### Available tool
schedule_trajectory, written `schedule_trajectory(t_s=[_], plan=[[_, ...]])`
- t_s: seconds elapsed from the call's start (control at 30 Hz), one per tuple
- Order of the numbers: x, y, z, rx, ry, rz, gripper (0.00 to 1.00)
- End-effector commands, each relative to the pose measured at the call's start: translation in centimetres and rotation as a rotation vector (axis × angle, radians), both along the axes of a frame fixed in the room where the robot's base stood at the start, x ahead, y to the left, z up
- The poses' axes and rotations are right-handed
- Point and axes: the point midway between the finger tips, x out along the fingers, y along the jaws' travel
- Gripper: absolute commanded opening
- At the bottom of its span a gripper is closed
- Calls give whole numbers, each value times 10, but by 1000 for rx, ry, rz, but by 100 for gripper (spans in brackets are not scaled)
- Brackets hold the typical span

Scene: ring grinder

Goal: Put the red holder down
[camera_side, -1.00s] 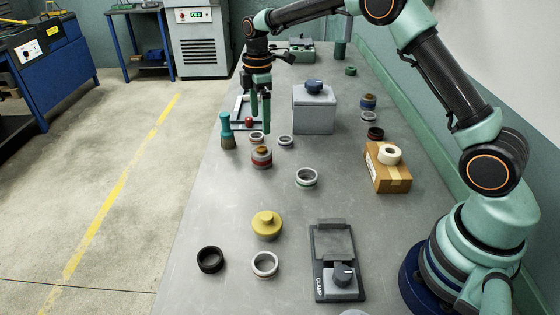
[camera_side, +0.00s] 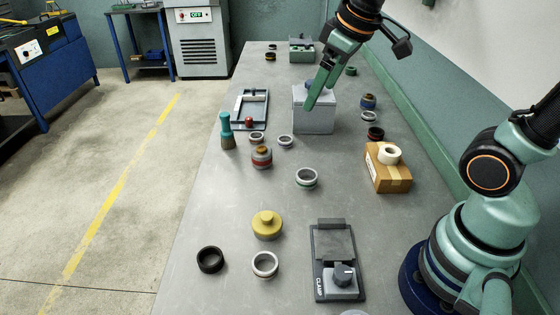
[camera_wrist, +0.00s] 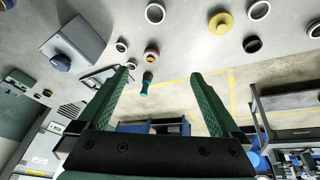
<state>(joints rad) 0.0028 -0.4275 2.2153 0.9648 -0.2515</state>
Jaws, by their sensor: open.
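The red-banded holder (camera_side: 262,158), a short grey and red stack with a brownish-orange knob, stands upright on the grey bench, left of centre. It also shows in the wrist view (camera_wrist: 152,55). My gripper (camera_side: 316,95) is raised behind and to the right of it, well apart from it, in front of the grey box in the side picture. In the wrist view my gripper (camera_wrist: 165,75) has its two green fingers wide apart, with nothing held between them. One finger partly hides the blue knob on the grey box in the side view.
A teal-handled brush (camera_side: 227,132) stands left of the holder; loose rings lie around it. The grey box (camera_side: 313,118) is behind right. A cardboard box (camera_side: 388,176), yellow holder (camera_side: 266,226) and clamp (camera_side: 336,262) stand nearer. Bare bench lies between the holder and the yellow holder.

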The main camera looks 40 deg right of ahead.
Motion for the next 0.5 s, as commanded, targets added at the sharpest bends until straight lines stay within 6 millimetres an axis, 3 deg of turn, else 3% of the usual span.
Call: schedule_trajectory(t_s=[0.03,0.2,0.5], plan=[[-13,0,-1,19,-26,-44,100],[-41,1,-12,77,-80,-166,100],[-52,1,-19,109,-103,-227,100]])
